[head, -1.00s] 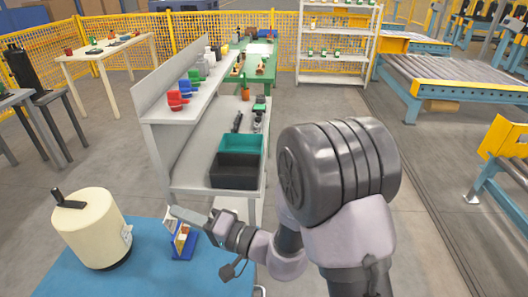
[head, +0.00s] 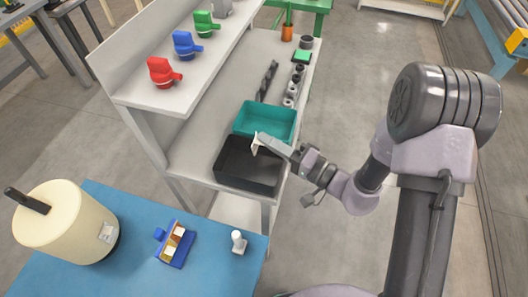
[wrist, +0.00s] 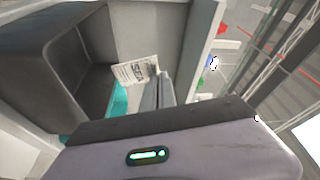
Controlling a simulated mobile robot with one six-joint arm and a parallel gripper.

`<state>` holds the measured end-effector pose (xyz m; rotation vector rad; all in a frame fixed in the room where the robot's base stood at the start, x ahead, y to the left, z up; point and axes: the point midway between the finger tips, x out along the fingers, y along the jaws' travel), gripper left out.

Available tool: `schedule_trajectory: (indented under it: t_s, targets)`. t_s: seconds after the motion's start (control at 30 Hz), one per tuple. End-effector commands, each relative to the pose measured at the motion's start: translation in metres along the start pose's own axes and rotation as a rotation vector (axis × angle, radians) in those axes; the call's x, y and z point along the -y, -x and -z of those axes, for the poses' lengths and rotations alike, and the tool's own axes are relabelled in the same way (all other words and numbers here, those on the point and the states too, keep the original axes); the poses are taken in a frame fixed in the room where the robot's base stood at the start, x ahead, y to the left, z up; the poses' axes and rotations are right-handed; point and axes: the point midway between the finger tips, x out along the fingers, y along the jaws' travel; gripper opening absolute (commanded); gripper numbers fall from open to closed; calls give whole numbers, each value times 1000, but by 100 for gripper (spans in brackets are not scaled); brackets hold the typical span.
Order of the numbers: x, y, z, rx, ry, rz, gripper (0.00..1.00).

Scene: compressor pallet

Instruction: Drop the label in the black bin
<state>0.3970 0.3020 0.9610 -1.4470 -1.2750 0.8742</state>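The label (head: 255,147) is a small white piece at the tip of my gripper (head: 262,140). In the wrist view the label (wrist: 135,71) shows dark print and sits at the ends of my gripper's fingers (wrist: 158,88), which are closed together on it. The black bin (head: 231,164) stands on the grey bench, open at the top. The label hangs over the black bin's far right part, close to its border with the teal bin; its exact height cannot be told. The black bin (wrist: 70,62) also fills the left of the wrist view.
The teal bin (head: 267,118) adjoins the black bin on its far side. A shelf (head: 190,75) with red, blue and green items rises at the left. A blue table (head: 135,262) holds a cream tank (head: 66,222), a label dispenser (head: 176,244) and a small white-topped item (head: 239,241).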

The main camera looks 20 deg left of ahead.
Motion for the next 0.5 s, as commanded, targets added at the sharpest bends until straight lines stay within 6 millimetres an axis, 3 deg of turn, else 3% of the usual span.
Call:
schedule_trajectory:
  t_s: [0.2, 0.5]
  targets:
    - [-36, 3, -10, -2, -1, -1, 0]
    - [-50, 4, -13, -1, 1, 0, 0]
